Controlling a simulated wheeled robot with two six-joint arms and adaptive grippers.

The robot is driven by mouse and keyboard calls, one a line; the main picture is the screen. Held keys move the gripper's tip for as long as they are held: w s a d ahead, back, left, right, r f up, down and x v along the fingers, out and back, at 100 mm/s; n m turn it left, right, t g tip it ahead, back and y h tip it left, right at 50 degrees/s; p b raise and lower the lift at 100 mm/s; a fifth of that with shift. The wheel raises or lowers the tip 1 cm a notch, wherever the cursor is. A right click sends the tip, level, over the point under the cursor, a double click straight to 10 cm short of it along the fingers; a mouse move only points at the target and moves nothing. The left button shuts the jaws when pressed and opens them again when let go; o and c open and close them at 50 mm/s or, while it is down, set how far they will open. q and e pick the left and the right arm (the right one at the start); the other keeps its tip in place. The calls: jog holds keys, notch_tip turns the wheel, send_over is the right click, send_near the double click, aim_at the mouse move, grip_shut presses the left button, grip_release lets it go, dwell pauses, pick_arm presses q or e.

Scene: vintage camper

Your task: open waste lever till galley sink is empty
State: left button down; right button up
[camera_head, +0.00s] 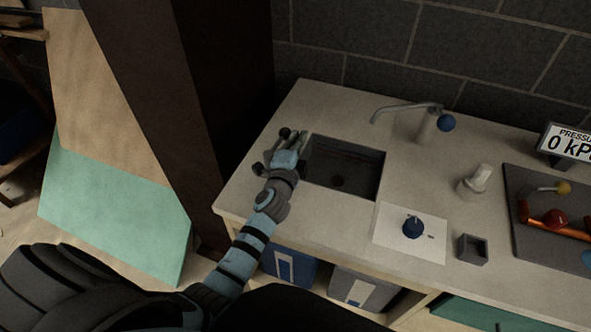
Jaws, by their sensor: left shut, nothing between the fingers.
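The galley sink (352,153) is a dark rectangular basin set in the pale counter. A darker round spot, probably the drain, shows on its floor; I cannot tell whether water stands in it. A small dark ball-ended piece (285,132), possibly the waste lever's knob, shows at the basin's far left corner. My left gripper (290,144) is shut and empty by the sink's left rim, close to that dark piece. I cannot tell whether they touch, and the gripper hides part of that area. My right gripper is not in view.
A tap (408,109) with a blue ball knob stands behind the sink. A dark post stands left.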

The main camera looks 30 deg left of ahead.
pick_arm(q)
jog(key=v, duration=1.1)
jog(key=shift+s, duration=0.25)
